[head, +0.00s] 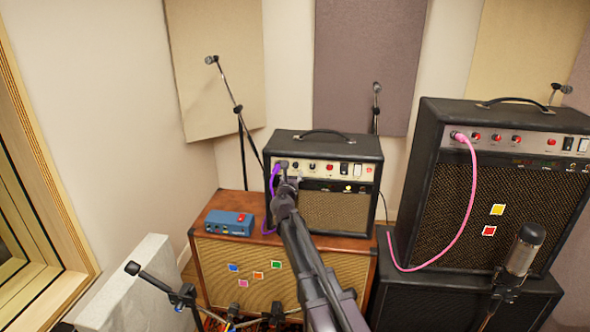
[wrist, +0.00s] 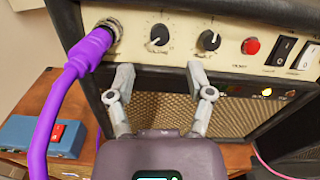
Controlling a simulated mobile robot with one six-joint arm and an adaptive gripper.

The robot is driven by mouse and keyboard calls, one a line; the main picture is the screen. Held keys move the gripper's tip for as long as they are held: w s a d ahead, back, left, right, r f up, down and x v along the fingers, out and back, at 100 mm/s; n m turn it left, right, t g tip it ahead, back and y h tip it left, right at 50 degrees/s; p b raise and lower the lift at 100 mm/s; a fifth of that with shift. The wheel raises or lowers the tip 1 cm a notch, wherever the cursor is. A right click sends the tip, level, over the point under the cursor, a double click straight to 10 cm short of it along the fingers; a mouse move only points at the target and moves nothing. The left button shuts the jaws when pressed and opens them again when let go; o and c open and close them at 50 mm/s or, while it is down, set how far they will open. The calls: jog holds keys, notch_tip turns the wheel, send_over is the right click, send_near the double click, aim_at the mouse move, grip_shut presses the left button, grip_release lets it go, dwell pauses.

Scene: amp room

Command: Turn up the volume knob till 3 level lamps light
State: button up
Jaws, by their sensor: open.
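The small black amp (head: 368,148) stands on a brown cabinet, and its cream control panel (wrist: 180,58) fills the upper wrist view. Two black knobs with white pointers sit on it, a left knob (wrist: 158,36) and a right knob (wrist: 210,40). Their labels are too small to read, so I cannot tell which is volume. On the dark strip below, a small lamp (wrist: 266,92) glows yellow; the marks beside it are dimmer and unclear. My gripper (wrist: 160,77) is open and empty, its fingers apart just below and in front of the knobs; touching nothing that I can see.
A purple cable (wrist: 75,75) is plugged in left of the knobs, close to my left finger. A red button (wrist: 251,46) and two rocker switches (wrist: 295,53) are to the right. A blue pedal (head: 229,222) sits on the brown cabinet (head: 205,255). A larger amp (head: 425,190) stands right.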

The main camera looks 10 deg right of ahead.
aim_at(295, 167)
jog(key=shift+x, duration=3)
grip_shut()
